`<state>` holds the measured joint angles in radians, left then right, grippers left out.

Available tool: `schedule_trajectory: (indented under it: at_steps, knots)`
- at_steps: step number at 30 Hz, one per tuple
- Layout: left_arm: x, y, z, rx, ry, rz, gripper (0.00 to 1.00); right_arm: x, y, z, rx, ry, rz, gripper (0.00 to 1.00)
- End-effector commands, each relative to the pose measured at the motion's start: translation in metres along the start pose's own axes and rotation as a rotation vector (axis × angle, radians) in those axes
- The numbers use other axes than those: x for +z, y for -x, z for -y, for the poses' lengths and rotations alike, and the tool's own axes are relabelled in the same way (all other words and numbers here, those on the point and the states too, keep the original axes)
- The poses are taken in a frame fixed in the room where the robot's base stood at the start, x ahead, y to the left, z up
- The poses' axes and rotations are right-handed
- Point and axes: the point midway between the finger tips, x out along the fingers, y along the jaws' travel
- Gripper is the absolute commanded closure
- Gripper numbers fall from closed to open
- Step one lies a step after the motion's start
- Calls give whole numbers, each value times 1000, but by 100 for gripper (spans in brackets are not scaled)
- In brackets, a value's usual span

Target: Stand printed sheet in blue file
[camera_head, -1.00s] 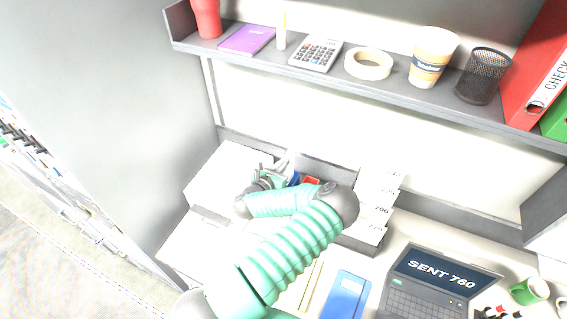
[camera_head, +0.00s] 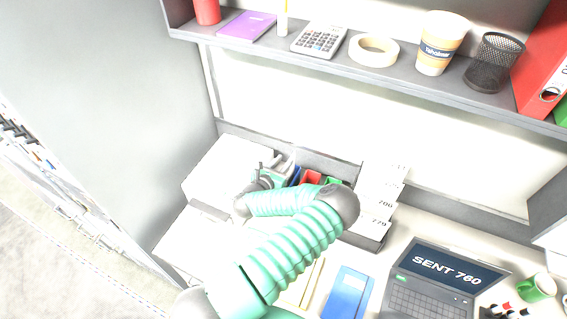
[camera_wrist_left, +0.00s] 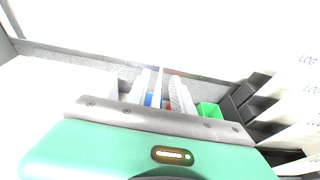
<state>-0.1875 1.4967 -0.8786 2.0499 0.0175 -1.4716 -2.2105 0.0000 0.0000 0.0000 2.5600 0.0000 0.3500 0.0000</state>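My left gripper (camera_head: 272,170) is low over the desk at the back, beside a row of coloured files. The blue file (camera_head: 294,176) shows as a narrow strip right of it, and in the left wrist view (camera_wrist_left: 149,100) between pale upright pieces. Those pieces look like my fingers and perhaps a white sheet (camera_wrist_left: 157,88); I cannot tell them apart surely, nor whether the fingers are closed on it. The file's opening and the fingertips are mostly hidden. My right gripper is in neither view.
A red file (camera_head: 311,178) and a green file (camera_head: 333,181) stand right of the blue one. Further right is a stepped rack of white cards (camera_head: 380,205). A laptop (camera_head: 440,262) and blue folder (camera_head: 347,292) lie in front. A shelf (camera_head: 400,92) overhangs the desk.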

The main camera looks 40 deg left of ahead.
Motion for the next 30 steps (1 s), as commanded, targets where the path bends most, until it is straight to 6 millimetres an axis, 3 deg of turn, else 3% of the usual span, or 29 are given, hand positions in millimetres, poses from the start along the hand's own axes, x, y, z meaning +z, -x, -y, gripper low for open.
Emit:
schedule_trajectory:
  at_steps: [5, 8, 20, 24, 30]
  knots:
    - [-1, 5, 0, 1, -1, -1, 72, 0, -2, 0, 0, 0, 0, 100]
    - [-3, 20, 0, 2, -1, -2, 72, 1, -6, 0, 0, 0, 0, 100]
    - [-5, 134, -2, 5, -1, -5, 72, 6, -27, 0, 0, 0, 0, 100]
    - [4, 158, -1, 0, 0, -8, 72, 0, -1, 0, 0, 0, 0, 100]
    - [0, 167, -1, -1, 1, -2, 72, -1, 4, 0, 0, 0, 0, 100]
